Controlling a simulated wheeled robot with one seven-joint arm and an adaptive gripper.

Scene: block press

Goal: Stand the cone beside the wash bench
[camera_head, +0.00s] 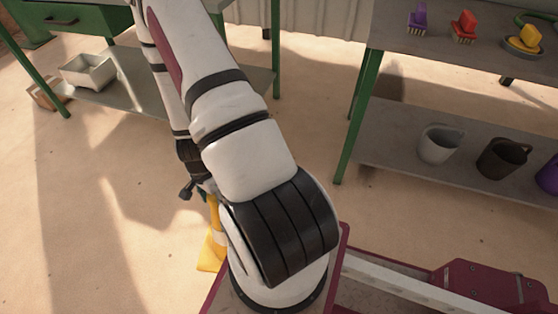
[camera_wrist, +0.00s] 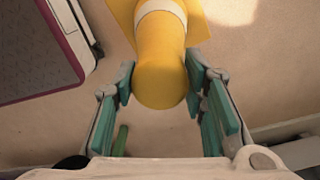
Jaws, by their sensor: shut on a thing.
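The cone (camera_head: 212,252) is yellow with a pale band and shows in the head view just left of my arm's base, partly hidden by my arm. In the wrist view the cone (camera_wrist: 162,75) is between the teal-padded fingers of my gripper (camera_wrist: 160,84), which is shut on its rounded top end. Its yellow base is at the top of that picture. I cannot tell whether the base touches the floor. A bench with brushes on top, which looks like the wash bench (camera_head: 410,45), stands at the right on green legs, well away from the cone.
Buckets, one of them pale (camera_head: 440,145) and one dark (camera_head: 503,158), stand on the right bench's lower shelf. Another green-legged bench at the upper left has a white tray (camera_head: 88,72) on its lower shelf. The sandy floor between the benches is clear.

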